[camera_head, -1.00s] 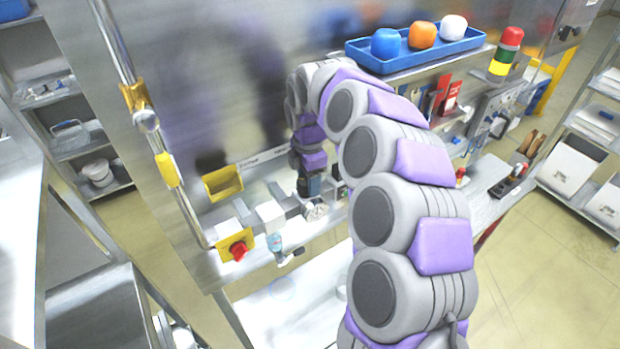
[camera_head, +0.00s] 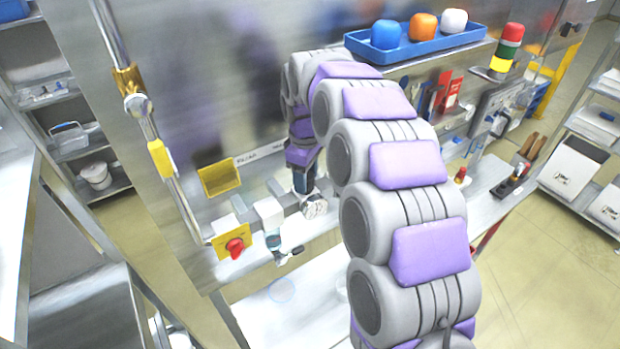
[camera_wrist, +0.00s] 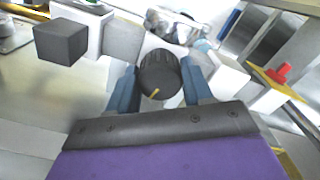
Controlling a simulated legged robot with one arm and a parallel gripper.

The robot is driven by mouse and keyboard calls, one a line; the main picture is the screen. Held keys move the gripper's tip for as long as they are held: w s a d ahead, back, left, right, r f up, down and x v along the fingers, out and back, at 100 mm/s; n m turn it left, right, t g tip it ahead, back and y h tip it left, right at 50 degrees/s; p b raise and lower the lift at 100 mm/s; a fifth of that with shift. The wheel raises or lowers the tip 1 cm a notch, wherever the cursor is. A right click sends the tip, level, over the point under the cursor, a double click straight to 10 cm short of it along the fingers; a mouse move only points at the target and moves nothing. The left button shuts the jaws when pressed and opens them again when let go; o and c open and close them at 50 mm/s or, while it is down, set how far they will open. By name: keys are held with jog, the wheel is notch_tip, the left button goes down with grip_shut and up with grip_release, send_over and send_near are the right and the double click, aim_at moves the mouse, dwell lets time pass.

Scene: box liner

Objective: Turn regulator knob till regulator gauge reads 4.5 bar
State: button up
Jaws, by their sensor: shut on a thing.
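The regulator knob (camera_wrist: 159,75) is black and ribbed with a yellow mark, and in the wrist view it sits between the two blue fingers of my gripper (camera_wrist: 160,88). The fingers are shut on its sides. In the wrist view the yellow mark points down and slightly left. In the head view my gripper (camera_head: 305,180) reaches down at the panel's regulator row, and the knob is hidden there. A round white gauge (camera_head: 315,207) shows just below my gripper; its reading is too small to tell.
A red rotary switch (camera_head: 235,247) on a yellow plate and a clear-bowled filter unit (camera_head: 273,228) stand left of the gauge. A blue tray (camera_head: 410,42) with blue, orange and white blocks sits on the upper shelf.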

jog(key=shift+a+f+m, duration=0.1)
jog(key=shift+m, duration=0.9)
jog(key=shift+c, duration=0.2)
jog(key=m+b, duration=0.1)
jog(key=m, duration=0.1)
jog(key=shift+m, duration=0.3)
jog(key=m, duration=0.4)
jog(key=shift+m+b, duration=0.3)
jog(key=shift+b, duration=0.1)
jog(key=m, duration=0.4)
jog(key=shift+m, duration=2.5)
jog(key=o, duration=1.1)
jog(key=shift+a, duration=0.2)
jog(key=shift+c, duration=0.2)
